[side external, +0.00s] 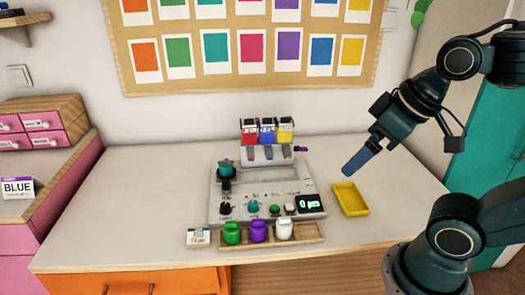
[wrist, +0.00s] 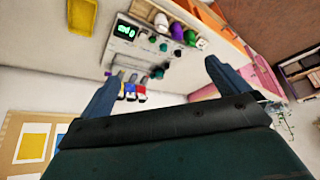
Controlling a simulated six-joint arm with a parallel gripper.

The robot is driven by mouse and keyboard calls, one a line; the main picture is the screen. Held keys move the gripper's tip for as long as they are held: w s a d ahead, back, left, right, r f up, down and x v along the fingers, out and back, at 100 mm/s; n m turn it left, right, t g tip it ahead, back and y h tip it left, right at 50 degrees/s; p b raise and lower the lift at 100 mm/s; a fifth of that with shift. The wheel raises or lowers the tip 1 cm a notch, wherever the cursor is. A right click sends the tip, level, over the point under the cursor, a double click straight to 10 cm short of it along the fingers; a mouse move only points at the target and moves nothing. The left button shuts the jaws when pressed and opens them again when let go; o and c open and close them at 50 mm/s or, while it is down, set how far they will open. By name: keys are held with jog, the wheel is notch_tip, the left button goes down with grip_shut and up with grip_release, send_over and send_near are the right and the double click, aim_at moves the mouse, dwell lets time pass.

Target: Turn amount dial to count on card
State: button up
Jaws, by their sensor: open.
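A grey bead machine (side external: 266,200) stands on the white table. Its front panel has a black knob (side external: 225,208), a teal knob (side external: 253,206), a green button (side external: 275,209) and a display (side external: 309,203) with green digits too small to read surely. I cannot tell which knob is the amount dial. A small white card (side external: 198,237) leans at the front left; its print is too small to read. My gripper (side external: 352,170) is open and empty, above the table right of the machine. The wrist view shows its two blue fingers (wrist: 157,82) apart, with the machine (wrist: 140,50) beyond.
A yellow tray (side external: 351,199) lies right of the machine. A wooden rack with green (side external: 232,232), purple (side external: 258,230) and white (side external: 284,229) jars stands in front. Red, blue and yellow dispensers (side external: 267,131) rise behind. A BLUE sign (side external: 18,188) stands at left. The table's right side is clear.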

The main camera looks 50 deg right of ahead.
jog(key=c, duration=0.5)
jog(key=shift+w+r, duration=0.2)
jog(key=shift+w, duration=0.2)
jog(key=c, duration=0.6)
jog(key=w+a+n+g, duration=0.2)
jog(key=w+n+g, duration=0.1)
jog(key=w, duration=1.4)
jog(key=shift+c, duration=0.2)
jog(key=w+a+f+n+g, duration=0.2)
jog(key=w+a+f+n, duration=0.1)
jog(key=w+f, duration=1.2)
jog(key=shift+w+n+g, duration=0.3)
jog(key=shift+w, duration=0.25)
